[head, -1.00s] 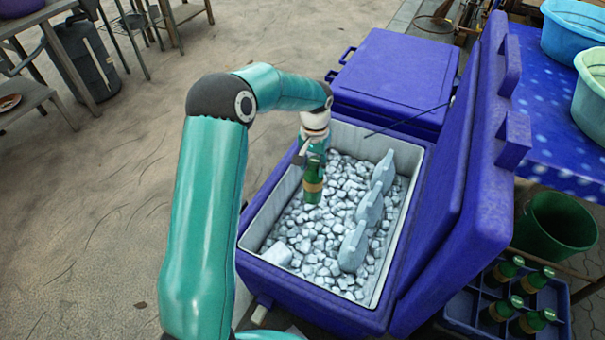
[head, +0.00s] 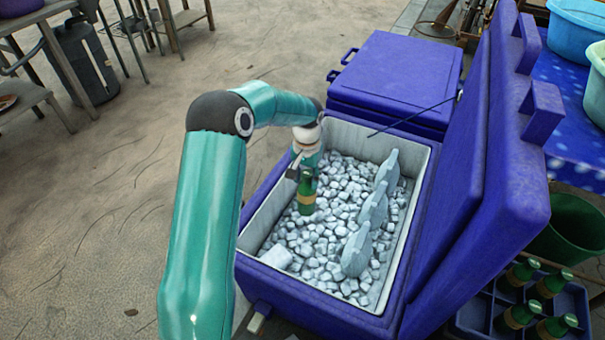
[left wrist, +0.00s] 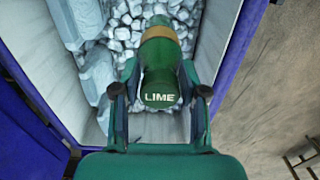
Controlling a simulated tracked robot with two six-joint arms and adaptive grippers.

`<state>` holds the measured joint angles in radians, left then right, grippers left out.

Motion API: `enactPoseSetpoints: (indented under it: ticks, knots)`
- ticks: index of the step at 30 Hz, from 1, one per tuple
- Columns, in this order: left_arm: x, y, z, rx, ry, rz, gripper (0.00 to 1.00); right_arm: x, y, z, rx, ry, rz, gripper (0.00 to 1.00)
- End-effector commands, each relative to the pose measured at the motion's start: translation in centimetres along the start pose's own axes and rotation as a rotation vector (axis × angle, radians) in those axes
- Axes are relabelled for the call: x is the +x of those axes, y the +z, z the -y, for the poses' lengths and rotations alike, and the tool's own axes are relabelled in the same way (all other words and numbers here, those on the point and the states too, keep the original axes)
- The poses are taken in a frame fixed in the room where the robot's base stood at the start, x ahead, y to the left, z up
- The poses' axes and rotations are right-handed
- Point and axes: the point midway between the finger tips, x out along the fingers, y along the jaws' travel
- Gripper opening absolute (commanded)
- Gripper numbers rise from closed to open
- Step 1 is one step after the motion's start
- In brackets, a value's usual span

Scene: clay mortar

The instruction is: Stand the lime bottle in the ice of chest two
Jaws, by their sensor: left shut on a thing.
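The green lime bottle (head: 306,196) has a tan band, and its base reads LIME in the left wrist view (left wrist: 160,88). My left gripper (head: 304,172) is shut on it, with one finger on each side of the bottle in the left wrist view (left wrist: 160,100). The bottle is over the ice (head: 318,235) in the open blue chest (head: 252,282), toward its left wall. I cannot tell whether it touches the ice. My right gripper is not in view.
A closed blue chest (head: 395,75) stands behind. A crate of green bottles (head: 480,322) is at lower right.

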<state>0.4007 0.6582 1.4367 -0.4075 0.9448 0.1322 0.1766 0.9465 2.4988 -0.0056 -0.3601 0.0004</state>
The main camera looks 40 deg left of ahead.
Motion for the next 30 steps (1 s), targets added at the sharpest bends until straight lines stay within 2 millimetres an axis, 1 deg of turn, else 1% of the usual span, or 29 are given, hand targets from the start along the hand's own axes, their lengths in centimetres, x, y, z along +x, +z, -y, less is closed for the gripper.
enactPoseSetpoints:
  ticks: [1,3,21,30]
  knots:
    - [1.1,0.0,0.0,0.0,0.0,-0.001,0.08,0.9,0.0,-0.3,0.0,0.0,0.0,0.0]
    - [1.9,0.0,0.0,0.0,0.0,0.0,0.08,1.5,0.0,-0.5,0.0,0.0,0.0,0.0]
    - [9.1,0.0,-0.1,0.0,0.0,0.0,0.08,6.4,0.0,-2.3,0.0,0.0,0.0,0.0]
    - [12.6,0.0,-0.1,0.002,0.0,0.0,0.08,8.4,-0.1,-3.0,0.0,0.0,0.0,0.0]
